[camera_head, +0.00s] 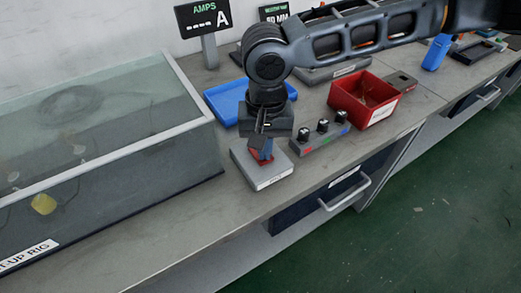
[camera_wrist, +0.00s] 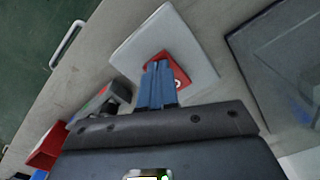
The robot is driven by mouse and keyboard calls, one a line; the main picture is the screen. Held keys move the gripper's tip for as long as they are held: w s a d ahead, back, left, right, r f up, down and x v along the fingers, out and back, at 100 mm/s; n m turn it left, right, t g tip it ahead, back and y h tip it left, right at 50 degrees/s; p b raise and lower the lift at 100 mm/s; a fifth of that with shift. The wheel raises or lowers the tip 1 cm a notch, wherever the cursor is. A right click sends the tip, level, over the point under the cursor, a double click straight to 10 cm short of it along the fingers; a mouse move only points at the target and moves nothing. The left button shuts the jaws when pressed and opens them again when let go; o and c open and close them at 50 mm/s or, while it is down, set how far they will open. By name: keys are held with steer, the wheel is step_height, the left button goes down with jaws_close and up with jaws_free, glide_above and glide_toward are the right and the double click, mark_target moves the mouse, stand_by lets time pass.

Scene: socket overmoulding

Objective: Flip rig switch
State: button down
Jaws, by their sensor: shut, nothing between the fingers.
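The rig switch is a light grey box (camera_head: 272,180) with a red rocker on top, at the bench's front beside the glass tank. In the wrist view the box (camera_wrist: 192,42) shows with its red switch part (camera_wrist: 181,79) and a small white round mark. My gripper (camera_head: 265,157) points down over the box. Its blue fingers are shut and empty, and they also show in the wrist view (camera_wrist: 158,68), over the red part. The fingers hide part of the rocker. I cannot tell whether they touch it or which way it is tipped.
The glass tank (camera_head: 100,150) stands close to the left of the switch. A control block with several black knobs (camera_head: 322,136) is close to the right. A red bin (camera_head: 352,107) and a blue tray (camera_head: 224,101) are behind. The bench front (camera_head: 215,235) is clear.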

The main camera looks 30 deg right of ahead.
step_height(320, 180, up, 7)
steer(key=p, duration=0.7)
stand_by(0.4)
steer(key=shift+a+f, duration=0.1)
stand_by(0.3)
